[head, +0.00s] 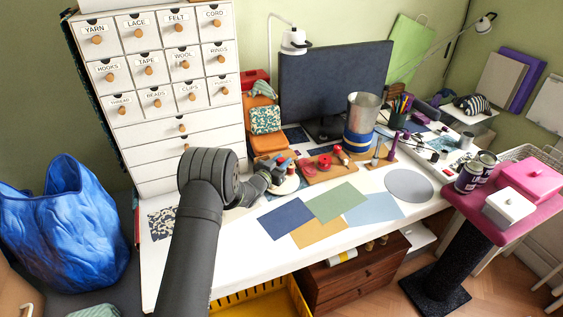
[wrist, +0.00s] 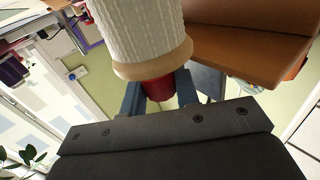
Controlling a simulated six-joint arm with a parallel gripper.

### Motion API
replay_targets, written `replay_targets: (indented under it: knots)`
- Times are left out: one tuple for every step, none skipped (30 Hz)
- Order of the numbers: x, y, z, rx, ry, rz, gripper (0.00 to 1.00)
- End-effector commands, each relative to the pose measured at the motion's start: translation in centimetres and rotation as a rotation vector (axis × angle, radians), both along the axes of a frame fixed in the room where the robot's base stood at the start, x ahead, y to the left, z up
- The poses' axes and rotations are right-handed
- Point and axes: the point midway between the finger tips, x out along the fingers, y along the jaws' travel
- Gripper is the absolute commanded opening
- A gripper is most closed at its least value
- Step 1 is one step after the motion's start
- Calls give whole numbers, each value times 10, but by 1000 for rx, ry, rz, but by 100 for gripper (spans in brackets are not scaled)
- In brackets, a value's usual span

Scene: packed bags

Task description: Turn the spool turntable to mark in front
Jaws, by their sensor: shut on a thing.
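The spool turntable (head: 290,186) looks like a small pale round stand on the white desk, left of centre in the head view, carrying a few coloured spools. My gripper (head: 266,179) reaches it from the left, low beside the spools. In the wrist view my gripper (wrist: 160,90) has its two fingers on either side of a red spool (wrist: 158,88) and is shut on it. A large white spool (wrist: 138,30) with a wooden rim stands close in front of it. The turntable's mark is not visible, and my arm hides part of the stand.
Left of the turntable stands a white drawer cabinet (head: 160,80). A wooden board (head: 322,172) with red items lies to the right, and a metal tin (head: 361,115) stands beyond it. Coloured sheets (head: 335,201) lie flat in front. An orange-brown block (wrist: 250,45) is close in the wrist view.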

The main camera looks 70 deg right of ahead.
Motion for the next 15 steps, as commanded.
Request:
replay_targets:
  knots:
    - [0,0,1,-1,0,0,0]
    - [0,0,1,-1,0,0,0]
    - [0,0,1,-1,0,0,34]
    - [0,0,1,-1,0,1,40]
    - [0,0,1,-1,0,1,46]
    - [0,0,1,0,0,1,50]
    - [0,0,1,0,0,1,50]
    - [0,0,1,0,0,1,50]
    - [0,0,1,0,0,1,50]
    - [0,0,1,0,0,1,50]
    - [0,0,0,0,0,1,50]
    - [0,0,0,0,0,1,50]
    - [0,0,0,0,0,1,50]
    - [0,0,0,0,0,1,50]
    - [0,1,0,1,0,1,50]
